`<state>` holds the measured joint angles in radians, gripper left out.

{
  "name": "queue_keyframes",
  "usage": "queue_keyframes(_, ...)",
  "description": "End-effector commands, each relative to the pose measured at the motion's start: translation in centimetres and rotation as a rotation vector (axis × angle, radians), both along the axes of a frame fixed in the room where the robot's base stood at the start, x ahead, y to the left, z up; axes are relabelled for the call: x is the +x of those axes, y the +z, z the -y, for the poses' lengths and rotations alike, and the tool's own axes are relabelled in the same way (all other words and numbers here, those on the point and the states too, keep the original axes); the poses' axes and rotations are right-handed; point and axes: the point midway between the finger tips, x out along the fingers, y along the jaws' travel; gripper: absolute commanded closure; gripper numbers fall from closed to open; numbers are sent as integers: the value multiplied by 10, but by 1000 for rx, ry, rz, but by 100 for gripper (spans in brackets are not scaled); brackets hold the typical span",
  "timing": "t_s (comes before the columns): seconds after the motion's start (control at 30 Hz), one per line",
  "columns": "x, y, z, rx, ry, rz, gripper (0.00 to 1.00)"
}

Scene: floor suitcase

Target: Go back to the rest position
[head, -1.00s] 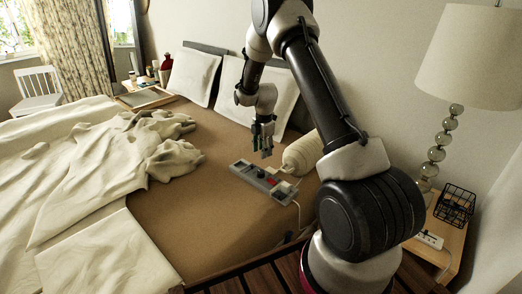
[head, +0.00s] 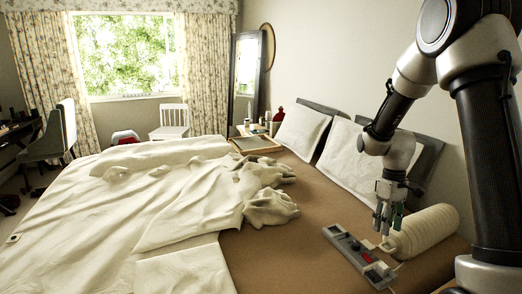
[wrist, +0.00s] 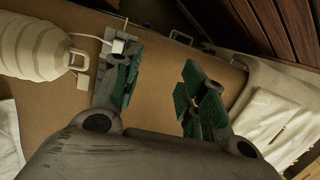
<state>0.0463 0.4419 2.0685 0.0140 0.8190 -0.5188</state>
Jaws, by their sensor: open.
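My gripper (head: 387,215) hangs from my arm above the right side of the bed in the head view. It is over a grey power strip (head: 345,243) with a red switch, which lies on the brown bed sheet. In the wrist view my gripper (wrist: 155,90) has its green-padded fingers spread apart, with nothing between them. Part of the power strip (wrist: 120,45) shows behind the left finger in that view. A cream ribbed lamp base or vase (head: 425,230) lies on its side right of the fingers.
White pillows (head: 350,155) lean at the headboard. A crumpled cream blanket (head: 150,215) covers the left of the bed. A tray (head: 255,144) lies near the far corner. A white chair (head: 174,120) stands by the window. The brown sheet left of the strip is bare.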

Motion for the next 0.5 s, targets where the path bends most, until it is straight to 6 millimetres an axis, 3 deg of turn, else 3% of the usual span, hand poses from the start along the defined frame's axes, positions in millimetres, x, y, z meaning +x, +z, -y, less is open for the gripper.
queue_keyframes(0.03, -16, 25, -2, -14, -69, 14, 58)
queue_keyframes(0.2, -80, 93, -7, -55, -306, 67, 58)
queue_keyframes(0.3, -117, 123, -9, -63, -406, 115, 58)
queue_keyframes(0.5, -182, 166, -13, -46, -490, 254, 58)
